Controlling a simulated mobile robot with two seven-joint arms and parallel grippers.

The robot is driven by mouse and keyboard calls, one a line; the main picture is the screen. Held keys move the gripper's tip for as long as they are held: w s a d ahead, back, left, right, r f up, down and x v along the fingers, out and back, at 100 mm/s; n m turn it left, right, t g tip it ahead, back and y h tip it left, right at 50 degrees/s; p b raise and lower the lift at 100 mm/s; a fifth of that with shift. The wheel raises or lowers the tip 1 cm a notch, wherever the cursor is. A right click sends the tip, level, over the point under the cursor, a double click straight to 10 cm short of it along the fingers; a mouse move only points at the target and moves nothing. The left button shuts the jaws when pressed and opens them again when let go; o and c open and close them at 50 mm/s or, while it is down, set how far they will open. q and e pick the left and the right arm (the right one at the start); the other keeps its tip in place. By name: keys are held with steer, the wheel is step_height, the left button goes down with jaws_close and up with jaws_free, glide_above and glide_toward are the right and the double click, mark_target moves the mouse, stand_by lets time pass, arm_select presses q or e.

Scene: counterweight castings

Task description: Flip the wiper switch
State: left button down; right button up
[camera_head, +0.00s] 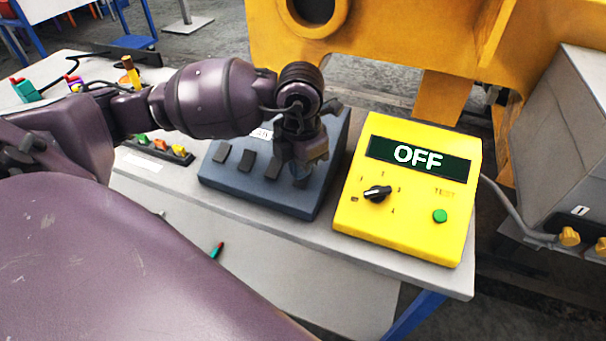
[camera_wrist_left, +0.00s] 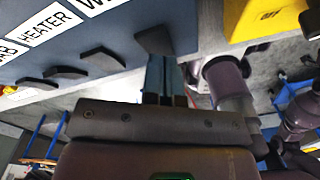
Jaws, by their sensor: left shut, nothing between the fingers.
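The blue-grey switch box (camera_head: 245,195) stands on the table with a row of dark rocker switches. In the left wrist view its white labels read HEATER and one beginning with W (camera_wrist_left: 90,5), the rest cut off. My left gripper (camera_head: 299,178) is shut and empty, pointing down over the right end of the row. In the left wrist view its fingertips (camera_wrist_left: 165,62) are right by the end rocker (camera_wrist_left: 153,40). I cannot tell whether they touch it. In the head view the gripper hides that rocker. My right gripper is not in view.
A yellow control box (camera_head: 410,195) with an OFF display, black knob and green button stands close right of the switch box. A dark strip with coloured buttons (camera_head: 158,150) lies to the left. A yellow machine part (camera_head: 400,40) rises behind. The table front (camera_head: 265,270) is mostly clear.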

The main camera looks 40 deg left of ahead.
mark_target(301, 181)
arm_select(q)
steer(key=shift+f, duration=0.2)
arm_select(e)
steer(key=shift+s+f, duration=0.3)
arm_select(q)
steer(key=shift+f+b, duration=0.3)
steer(key=shift+f, duration=0.05)
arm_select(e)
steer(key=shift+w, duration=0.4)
arm_select(q)
steer(key=shift+r+p, duration=0.95)
steer(key=shift+r, duration=0.7)
steer(key=shift+r+p, duration=1)
steer(key=shift+r, duration=0.9)
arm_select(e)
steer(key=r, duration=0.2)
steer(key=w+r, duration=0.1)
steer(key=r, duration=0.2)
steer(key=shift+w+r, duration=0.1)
